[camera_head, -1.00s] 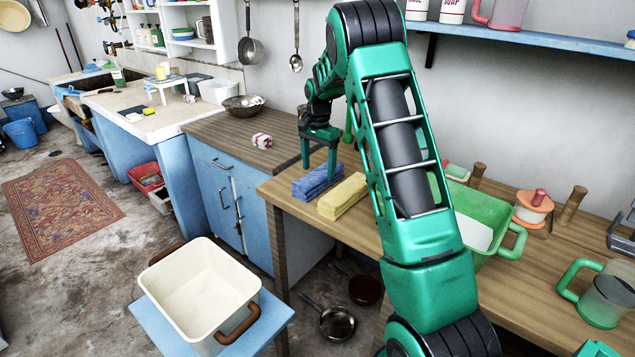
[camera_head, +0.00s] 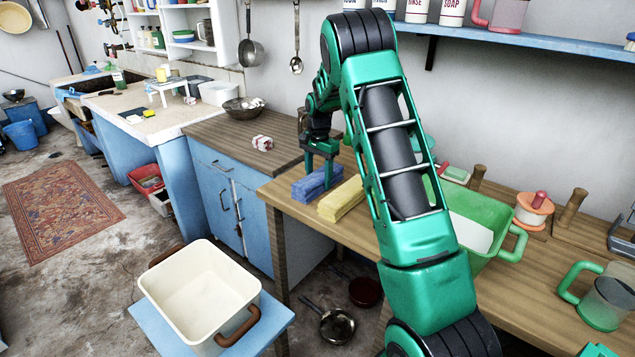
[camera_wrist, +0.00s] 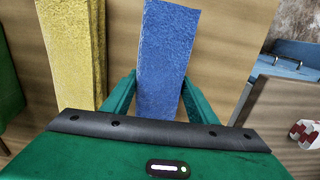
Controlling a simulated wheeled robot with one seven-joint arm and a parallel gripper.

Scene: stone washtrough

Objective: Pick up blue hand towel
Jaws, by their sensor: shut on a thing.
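The blue hand towel (camera_head: 307,190) is a folded, long block on the wooden table near its left end. It also shows in the wrist view (camera_wrist: 169,45), running up from between my fingers. My gripper (camera_head: 319,178) is down at the towel, with one finger on each side. In the wrist view my gripper (camera_wrist: 161,80) is shut on the towel. The towel appears still down at the table top; any small gap under it cannot be told. Its near end is hidden behind the gripper body in the wrist view.
A yellow folded towel (camera_head: 342,199) lies close beside the blue one, to the right. A green tub (camera_head: 482,217) stands farther right on the table (camera_head: 392,235). A red-and-white bundle (camera_head: 263,143) sits on the counter to the left. A cream basin (camera_head: 203,290) stands lower in front.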

